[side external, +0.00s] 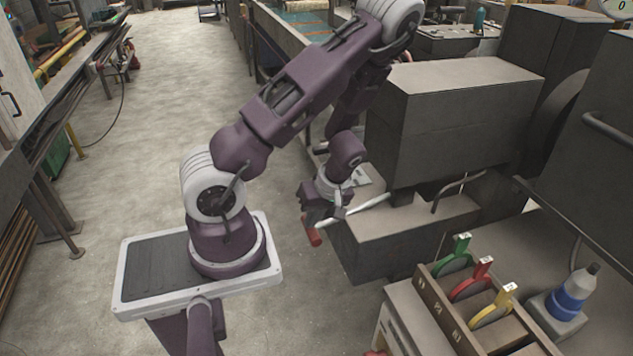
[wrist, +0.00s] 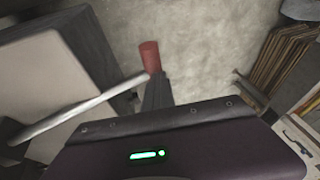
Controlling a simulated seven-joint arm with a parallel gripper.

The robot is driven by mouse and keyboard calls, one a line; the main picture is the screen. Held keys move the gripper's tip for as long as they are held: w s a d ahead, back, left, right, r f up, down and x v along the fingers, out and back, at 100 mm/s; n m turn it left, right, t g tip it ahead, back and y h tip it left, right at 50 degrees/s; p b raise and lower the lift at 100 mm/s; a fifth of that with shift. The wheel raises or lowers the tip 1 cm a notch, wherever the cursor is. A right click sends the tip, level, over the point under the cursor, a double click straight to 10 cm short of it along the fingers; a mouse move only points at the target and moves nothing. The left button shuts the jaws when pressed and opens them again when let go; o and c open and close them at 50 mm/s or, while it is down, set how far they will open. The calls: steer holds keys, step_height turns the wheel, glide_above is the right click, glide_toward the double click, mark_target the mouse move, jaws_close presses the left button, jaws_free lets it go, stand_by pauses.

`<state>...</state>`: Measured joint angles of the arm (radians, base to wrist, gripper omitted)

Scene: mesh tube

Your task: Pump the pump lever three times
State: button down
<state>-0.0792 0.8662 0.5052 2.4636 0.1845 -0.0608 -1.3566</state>
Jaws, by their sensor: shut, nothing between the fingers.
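The pump lever is a pale grey rod (side external: 367,204) with a red grip (side external: 313,237) at its outer end, over the side of the grey machine block. In the wrist view the rod (wrist: 80,110) slants up from the left to the red grip (wrist: 149,57). My gripper (side external: 317,218) is shut and empty, with its fingers beside the grip end of the lever. In the wrist view the dark fingers (wrist: 157,88) point at the lower end of the red grip. I cannot tell whether they touch it.
A big grey machine housing (side external: 450,125) stands behind the lever. At lower right are green (side external: 457,258), red (side external: 473,280) and yellow (side external: 493,306) handles in a slotted box, and a blue bottle (side external: 570,297). A dial (side external: 620,7) shows 0. The floor at left is open.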

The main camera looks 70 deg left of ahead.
steer(key=shift+s+d+f, duration=0.15)
steer(key=shift+s+f, duration=0.15)
steer(key=shift+f, duration=0.05)
steer(key=shift+r, duration=0.1)
steer(key=r, duration=0.1)
steer(key=w+r, duration=0.1)
steer(key=r, duration=0.2)
steer(key=shift+w+r, duration=0.3)
step_height(320, 180, up, 9)
steer(key=s+d, duration=0.2)
steer(key=shift+d, duration=0.35)
steer(key=w+r, duration=0.7)
steer(key=r, duration=0.3)
